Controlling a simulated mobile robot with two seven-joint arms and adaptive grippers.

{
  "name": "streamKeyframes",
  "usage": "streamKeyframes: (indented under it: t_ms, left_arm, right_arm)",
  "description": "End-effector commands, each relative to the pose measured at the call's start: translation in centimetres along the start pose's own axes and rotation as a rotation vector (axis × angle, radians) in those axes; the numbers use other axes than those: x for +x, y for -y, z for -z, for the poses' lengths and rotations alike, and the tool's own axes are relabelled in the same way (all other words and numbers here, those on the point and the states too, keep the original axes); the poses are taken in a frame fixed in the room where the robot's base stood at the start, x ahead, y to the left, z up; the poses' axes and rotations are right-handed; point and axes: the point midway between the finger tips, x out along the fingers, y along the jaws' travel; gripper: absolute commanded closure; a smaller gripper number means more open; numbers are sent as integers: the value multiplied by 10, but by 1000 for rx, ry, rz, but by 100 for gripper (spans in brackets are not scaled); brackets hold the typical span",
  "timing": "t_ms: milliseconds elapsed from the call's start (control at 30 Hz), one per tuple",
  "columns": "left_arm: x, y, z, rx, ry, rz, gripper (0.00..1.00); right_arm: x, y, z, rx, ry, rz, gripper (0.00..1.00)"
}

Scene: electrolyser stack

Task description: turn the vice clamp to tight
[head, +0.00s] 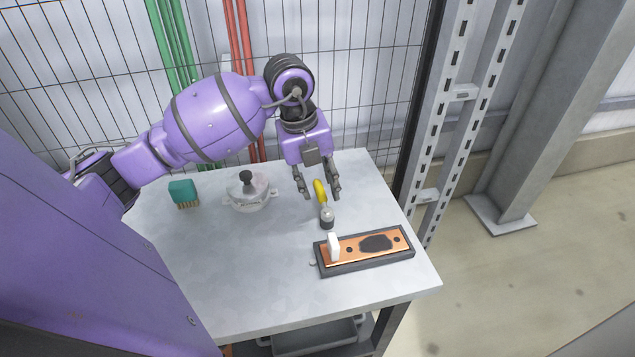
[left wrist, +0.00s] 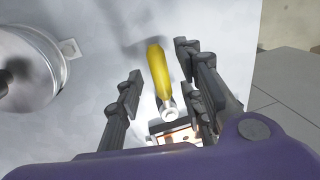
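A yellow handle (head: 320,189) with a short grey metal cylinder (head: 327,216) at its near end is on the table, just behind the copper plate's left half. I take it to be the vice clamp's handle; its setting cannot be read. My left gripper (head: 321,194) points down over the handle with its fingers spread. In the left wrist view, the yellow handle (left wrist: 160,70) shows between the fingers of the open left gripper (left wrist: 159,62), with gaps on both sides. I cannot tell the height between fingertips and handle. My right gripper is not in view.
A copper plate (head: 360,246) with a dark patch lies in a dark frame, with a white upright piece (head: 333,247) on it. A round lidded metal pot (head: 249,192) and a green brush (head: 183,193) stand left on the grey table (head: 230,270). Wire mesh runs behind.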

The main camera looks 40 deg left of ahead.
Motion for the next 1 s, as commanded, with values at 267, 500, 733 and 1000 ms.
streamKeyframes:
  t_ms: [267,500,733,1000]
  left_arm:
    - [1,0,0,0,1,0,69]
    - [1,0,0,0,1,0,100]
    - [1,0,0,0,1,0,100]
    - [0,-4,-2,19,-2,-2,100]
  right_arm:
    - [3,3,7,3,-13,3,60]
    - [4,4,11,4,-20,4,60]
    - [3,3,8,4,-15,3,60]
    - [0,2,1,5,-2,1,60]
